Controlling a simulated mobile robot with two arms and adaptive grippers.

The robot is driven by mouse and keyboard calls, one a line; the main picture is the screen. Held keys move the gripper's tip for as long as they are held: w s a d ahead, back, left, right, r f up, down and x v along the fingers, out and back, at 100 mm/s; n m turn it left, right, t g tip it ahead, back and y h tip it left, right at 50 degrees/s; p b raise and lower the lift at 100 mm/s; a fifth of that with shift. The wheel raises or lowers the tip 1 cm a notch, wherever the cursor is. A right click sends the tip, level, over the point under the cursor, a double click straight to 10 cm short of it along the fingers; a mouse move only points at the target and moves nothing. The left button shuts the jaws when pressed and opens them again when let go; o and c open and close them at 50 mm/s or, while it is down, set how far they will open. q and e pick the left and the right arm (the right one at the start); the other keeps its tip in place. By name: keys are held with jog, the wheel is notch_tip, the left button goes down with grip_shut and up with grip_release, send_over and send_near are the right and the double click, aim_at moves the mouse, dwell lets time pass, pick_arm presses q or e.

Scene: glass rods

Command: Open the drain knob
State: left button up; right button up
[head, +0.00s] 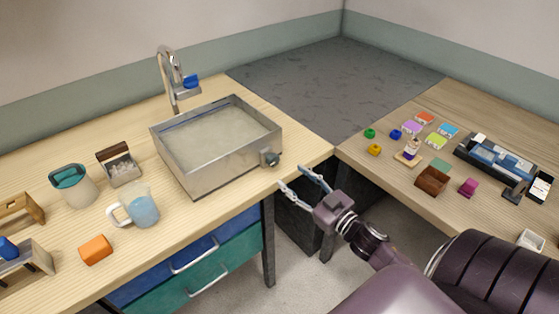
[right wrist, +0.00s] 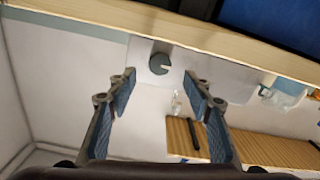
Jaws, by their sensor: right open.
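The drain knob (head: 272,158) is a small dark grey knob on a fitting at the front right corner of the metal sink basin (head: 188,176). In the right wrist view the knob (right wrist: 159,65) is a dark round disc with a notch. My right gripper (head: 294,178) is open and empty, just in front of and below the knob, apart from it. In the right wrist view the knob lies beyond and between the fingertips (right wrist: 159,76). My left gripper is not in view.
A tap (head: 168,82) stands behind the basin. A light blue mug (head: 143,211), an orange block (head: 95,249) and a teal-topped cup (head: 75,187) stand left on the counter. Blue and green drawers sit below. The right counter holds small coloured blocks and a dark tray (head: 497,165).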

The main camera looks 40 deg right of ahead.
aim_at(275, 162)
jog(key=shift+w+a+r+p, duration=0.1)
jog(key=shift+w+p, duration=0.05)
jog(key=shift+w, duration=1.15)
jog(key=shift+w+a+p, duration=0.15)
jog(key=shift+w+p, duration=0.05)
jog(key=shift+w, duration=1.05)
jog(key=shift+w+a+r+p, duration=0.1)
jog(key=shift+w+p, duration=0.05)
jog(key=shift+w, duration=1.15)
jog(key=shift+c, duration=0.5)
jog(key=c, duration=1)
